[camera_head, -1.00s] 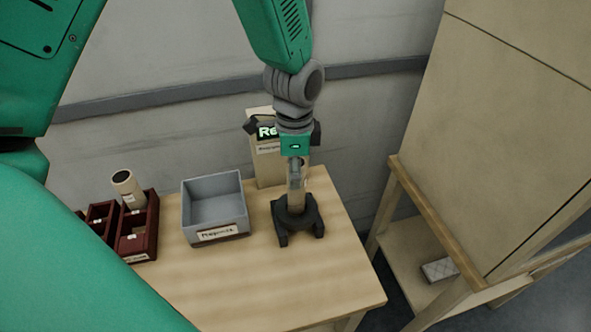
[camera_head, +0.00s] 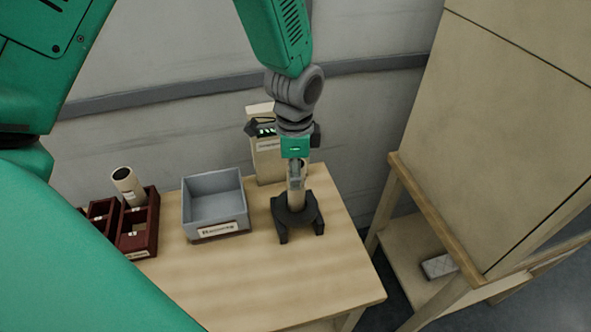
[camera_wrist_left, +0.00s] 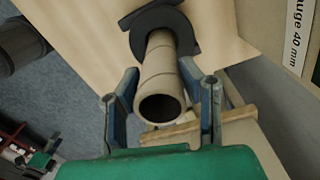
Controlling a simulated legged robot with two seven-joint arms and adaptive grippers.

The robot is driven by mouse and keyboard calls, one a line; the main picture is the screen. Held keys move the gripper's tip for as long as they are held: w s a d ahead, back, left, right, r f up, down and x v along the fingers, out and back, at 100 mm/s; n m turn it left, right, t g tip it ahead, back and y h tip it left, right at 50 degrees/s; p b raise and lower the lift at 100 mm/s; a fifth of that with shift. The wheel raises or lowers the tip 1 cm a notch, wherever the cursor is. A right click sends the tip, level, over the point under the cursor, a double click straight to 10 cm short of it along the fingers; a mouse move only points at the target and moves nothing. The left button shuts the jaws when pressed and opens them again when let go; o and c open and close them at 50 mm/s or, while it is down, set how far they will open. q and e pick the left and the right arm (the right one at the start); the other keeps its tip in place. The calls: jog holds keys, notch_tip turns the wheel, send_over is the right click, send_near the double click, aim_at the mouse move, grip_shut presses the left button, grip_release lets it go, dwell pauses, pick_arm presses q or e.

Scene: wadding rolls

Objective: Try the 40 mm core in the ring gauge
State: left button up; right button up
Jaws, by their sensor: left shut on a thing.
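A pale cardboard core (camera_head: 296,196) stands nearly upright in my left gripper (camera_head: 296,172), which is shut on it. The core's lower end meets the dark ring gauge (camera_head: 298,220), a black ring with legs near the table's back right. In the left wrist view the core (camera_wrist_left: 160,75) lies between the two fingers (camera_wrist_left: 160,88), its open near end towards the camera. Its far end sits in the opening of the ring gauge (camera_wrist_left: 158,18); how deep I cannot tell.
A grey bin (camera_head: 215,205) with a label stands left of the gauge. Dark red compartments (camera_head: 140,235) farther left hold another core (camera_head: 128,185). A beige labelled box with a display (camera_head: 268,160) stands behind the gauge. The table's front (camera_head: 270,290) is clear.

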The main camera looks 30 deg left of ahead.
pick_arm(q)
jog(key=shift+f, duration=1.75)
dwell(1.7)
dwell(1.5)
jog(key=o, duration=1.2)
jog(key=shift+r, duration=0.1)
notch_tip(320, 180, up, 12)
jog(key=shift+w+a+f, duration=0.1)
jog(key=shift+w+f, duration=0.05)
